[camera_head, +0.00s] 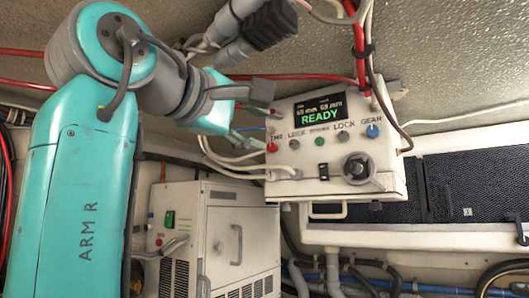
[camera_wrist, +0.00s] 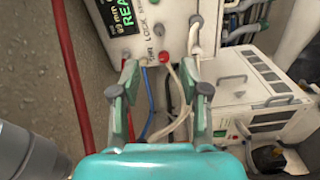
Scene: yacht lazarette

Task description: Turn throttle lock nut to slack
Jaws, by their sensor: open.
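A white control box (camera_head: 392,180) with a lit READY screen (camera_head: 320,110) hangs on the wall in the head view. Below the screen is a row of small coloured knobs. A grey knob (camera_head: 294,143) under the left LOCK label, between the red THR knob (camera_head: 271,147) and a green knob, appears to be the throttle lock nut. My gripper (camera_head: 266,120) is open and empty at the box's upper left. In the wrist view, its open fingers (camera_wrist: 159,68) point at the box's THR end (camera_wrist: 125,45), apart from the knobs. The exact gap cannot be told.
A second grey knob (camera_head: 343,138) and the blue GEAR knob (camera_head: 372,131) are to the right. A black knob (camera_head: 357,168) sits lower on the box. White cables and a red hose (camera_head: 357,45) run close by. A white cabinet (camera_head: 240,240) stands below left.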

